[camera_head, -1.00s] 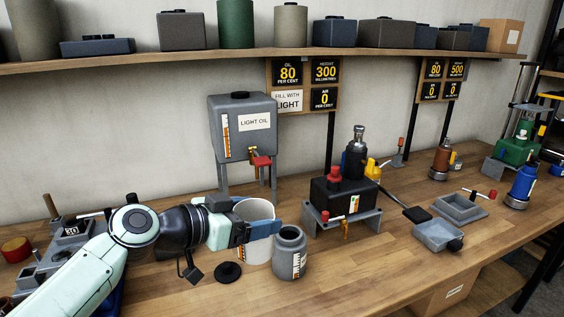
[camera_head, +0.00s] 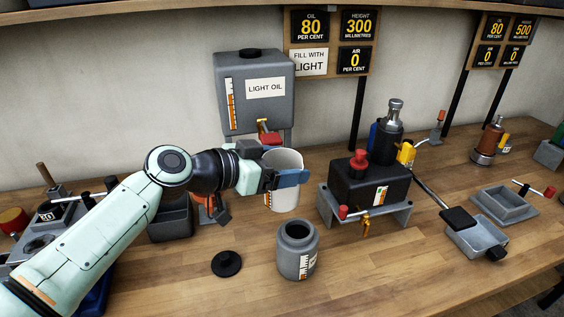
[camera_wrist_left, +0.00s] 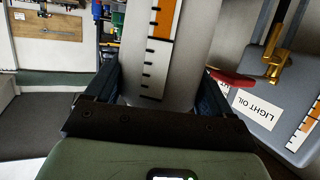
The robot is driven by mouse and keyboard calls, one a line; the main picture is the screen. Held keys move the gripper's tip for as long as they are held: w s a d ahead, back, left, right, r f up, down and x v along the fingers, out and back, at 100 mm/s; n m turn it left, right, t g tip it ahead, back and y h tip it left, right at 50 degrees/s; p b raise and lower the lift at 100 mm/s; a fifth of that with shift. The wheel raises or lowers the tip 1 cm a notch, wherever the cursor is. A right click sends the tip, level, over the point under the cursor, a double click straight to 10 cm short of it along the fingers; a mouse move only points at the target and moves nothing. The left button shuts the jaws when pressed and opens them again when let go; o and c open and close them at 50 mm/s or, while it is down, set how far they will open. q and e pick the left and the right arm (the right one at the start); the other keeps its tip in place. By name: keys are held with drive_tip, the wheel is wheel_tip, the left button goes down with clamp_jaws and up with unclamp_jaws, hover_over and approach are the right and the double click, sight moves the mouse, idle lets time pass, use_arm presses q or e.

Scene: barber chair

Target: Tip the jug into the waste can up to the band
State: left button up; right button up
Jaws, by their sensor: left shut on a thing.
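The jug is a pale, open-topped container (camera_head: 284,200) with an orange-and-white scale. My left gripper (camera_head: 290,179) is shut around its side and holds it upright, behind the can in the head view. The jug's scale (camera_wrist_left: 156,50) fills the middle of the left wrist view, between the fingers (camera_wrist_left: 158,92). The waste can appears to be the grey, open-necked can (camera_head: 297,258) standing on the bench in front of the jug, with a white label partly turned away. The contents of both are not visible. My right gripper is out of view.
A black lid (camera_head: 226,263) lies left of the can. The light oil tank (camera_head: 253,95) with a red-handled tap (camera_head: 269,137) stands behind the jug. A black unit on a grey stand (camera_head: 368,190) is to the right. Bench space in front of the can is clear.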

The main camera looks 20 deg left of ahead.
use_arm(q)
drive_tip(key=shift+f+m+y+b, duration=0.3)
drive_tip(key=shift+f+m+b, duration=0.2)
drive_tip(key=shift+f, duration=0.7)
drive_tip(key=shift+f+m+y+p, duration=0.25)
drive_tip(key=shift+m+y+p, duration=0.25)
drive_tip(key=shift+m+p, duration=0.25)
drive_tip(key=shift+w, duration=0.1)
drive_tip(key=shift+t, duration=0.3)
drive_tip(key=shift+f+m+y, duration=0.1)
drive_tip(key=shift+m+y, duration=0.15)
drive_tip(key=shift+y, duration=0.05)
